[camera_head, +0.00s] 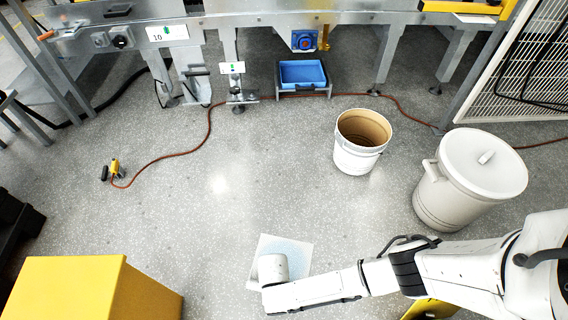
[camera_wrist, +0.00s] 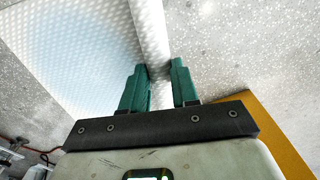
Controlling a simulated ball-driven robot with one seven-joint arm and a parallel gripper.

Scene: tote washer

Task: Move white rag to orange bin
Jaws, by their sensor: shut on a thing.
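The white rag (camera_head: 295,248) shows in the head view as a pale, bluish-white square sheet beside the end of my arm. In the wrist view the rag (camera_wrist: 85,45) is a dimpled sheet with a folded or rolled edge running between the green fingers. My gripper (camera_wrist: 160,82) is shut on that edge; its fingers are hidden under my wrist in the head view. No plainly orange bin shows. An open white bucket (camera_head: 356,158) with an orange-tan inside stands on the floor, up and right of the rag and apart from it.
A lidded white bin (camera_head: 450,195) stands right of the bucket. A yellow box (camera_head: 65,290) fills the lower left. A blue tray (camera_head: 302,74) sits under the steel machine at the back. An orange hose (camera_head: 210,128) crosses the speckled floor, which is clear in the middle.

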